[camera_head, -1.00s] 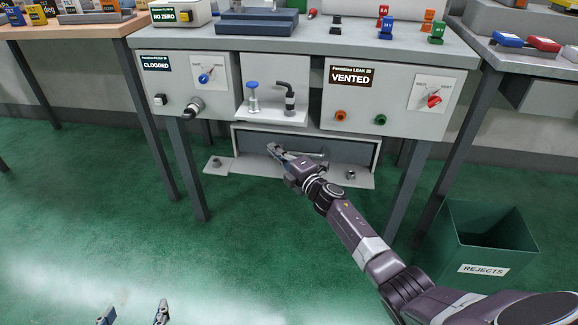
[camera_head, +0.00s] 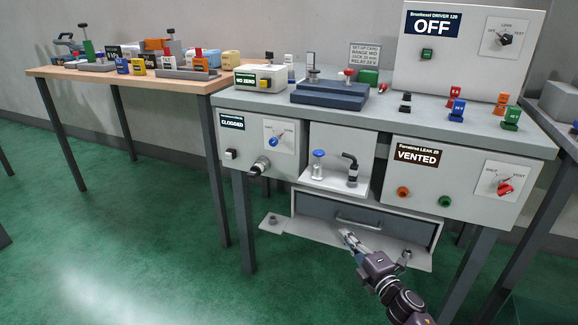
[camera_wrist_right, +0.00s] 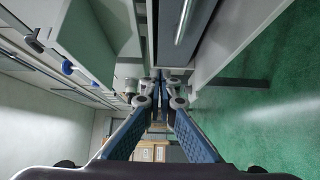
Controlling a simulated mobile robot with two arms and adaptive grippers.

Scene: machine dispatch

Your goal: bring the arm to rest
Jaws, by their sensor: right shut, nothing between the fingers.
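My right arm (camera_head: 385,280) comes in from the bottom of the head view. Its gripper (camera_head: 346,236) is shut and empty, in front of the drawer (camera_head: 330,212) under the bench, at about the level of its handle (camera_head: 358,225). In the right wrist view the two blue fingers (camera_wrist_right: 160,92) meet at their tips with nothing between them. The grey drawer front with its bar handle runs close by there. I cannot tell whether the gripper touches it. My left gripper is not in view.
A shelf lip (camera_head: 420,258) juts out below the drawer. The bench (camera_head: 400,118) carries several coloured connectors, a blue-grey fixture (camera_head: 330,94) and the driver panel (camera_head: 468,55). A wooden table (camera_head: 140,82) stands at left. Green floor (camera_head: 120,240) is clear at the lower left.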

